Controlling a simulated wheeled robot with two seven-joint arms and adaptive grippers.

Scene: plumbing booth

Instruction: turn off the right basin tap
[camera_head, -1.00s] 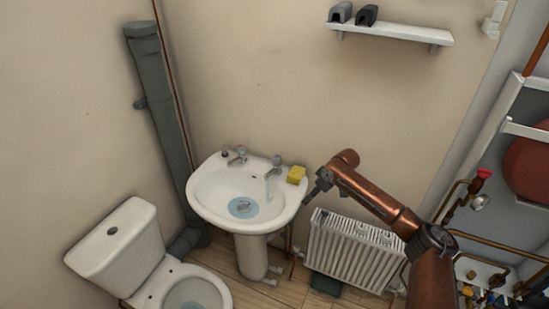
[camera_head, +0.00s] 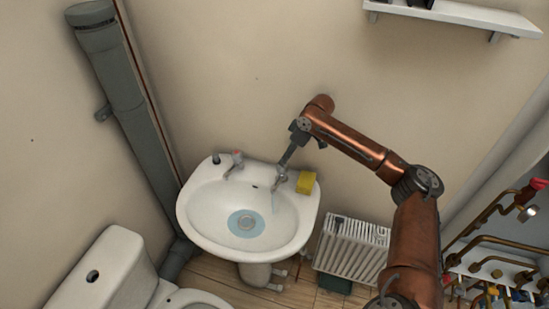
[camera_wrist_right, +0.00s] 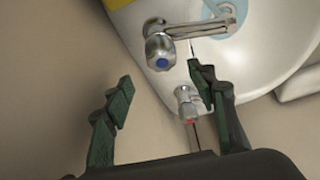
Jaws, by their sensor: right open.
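The right basin tap (camera_head: 280,183) stands on the back right of the white basin (camera_head: 197,222), beside a yellow sponge. A thin stream of water falls from its spout into the basin. In the right wrist view this tap (camera_wrist_right: 162,50) is chrome with a blue-marked knob. My right gripper (camera_head: 285,163) is just above and behind the tap, partly overlapping it in the head view. In the wrist view the right gripper (camera_wrist_right: 161,85) is open and empty, with the blue-marked knob beyond the fingertips and roughly between them. My left gripper is not in view.
The left tap (camera_head: 235,160), red-marked in the wrist view (camera_wrist_right: 187,100), stands close to one finger there. The yellow sponge (camera_head: 306,183) sits right of the right tap. A radiator (camera_head: 350,247) is below my right arm, and a wall shelf (camera_head: 455,14) is above.

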